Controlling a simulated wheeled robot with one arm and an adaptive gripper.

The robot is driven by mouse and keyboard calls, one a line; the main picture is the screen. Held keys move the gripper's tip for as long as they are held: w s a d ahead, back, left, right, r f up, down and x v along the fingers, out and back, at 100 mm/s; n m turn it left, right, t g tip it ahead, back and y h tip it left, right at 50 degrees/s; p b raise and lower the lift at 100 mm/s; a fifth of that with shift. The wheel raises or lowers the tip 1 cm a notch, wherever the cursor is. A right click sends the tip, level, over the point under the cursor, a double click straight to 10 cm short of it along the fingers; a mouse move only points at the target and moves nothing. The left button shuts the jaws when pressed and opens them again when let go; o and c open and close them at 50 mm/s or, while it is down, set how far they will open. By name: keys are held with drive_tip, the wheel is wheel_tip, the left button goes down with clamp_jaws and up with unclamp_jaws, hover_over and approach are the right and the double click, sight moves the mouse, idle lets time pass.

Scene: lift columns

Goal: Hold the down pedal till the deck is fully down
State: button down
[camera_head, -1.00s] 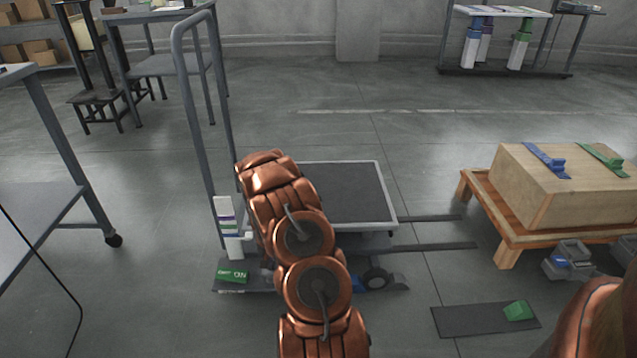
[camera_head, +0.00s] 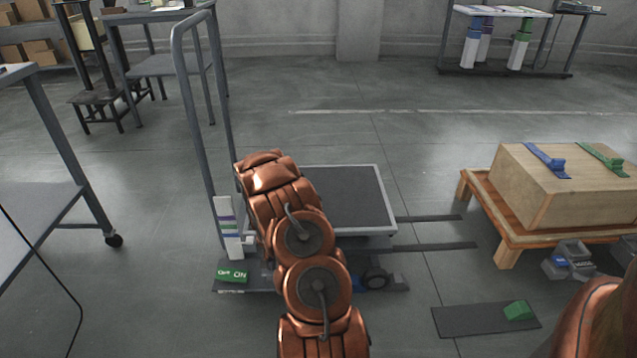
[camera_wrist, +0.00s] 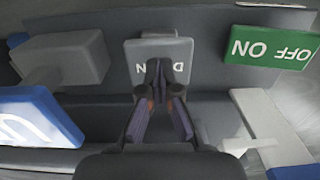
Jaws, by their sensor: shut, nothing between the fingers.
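The lift's deck (camera_head: 350,198), a dark platform with a pale rim, stands low over its base behind my arm in the head view. The down pedal (camera_wrist: 145,50) is a grey plate in the wrist view; its lettering is partly covered by my fingers. My gripper (camera_wrist: 165,78) is shut and empty, its fingertips at the pedal's face, seemingly touching it. My arm hides the gripper and this pedal in the head view. A blue pedal (camera_wrist: 38,115) with a U-like letter lies to the left in the wrist view. A green ON/OFF pedal (camera_wrist: 272,47) lies to the right.
A white striped gauge post (camera_head: 228,230) and a tall grey handle frame (camera_head: 190,100) stand at the deck's left. A wooden crate (camera_head: 545,190) sits on a low wooden stand at right. A dark mat (camera_head: 465,320) with a green wedge lies on the floor at front right.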

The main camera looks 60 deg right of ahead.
idle(0.3)
drive_tip(key=shift+r+p, duration=0.8)
drive_tip(key=shift+r, duration=1)
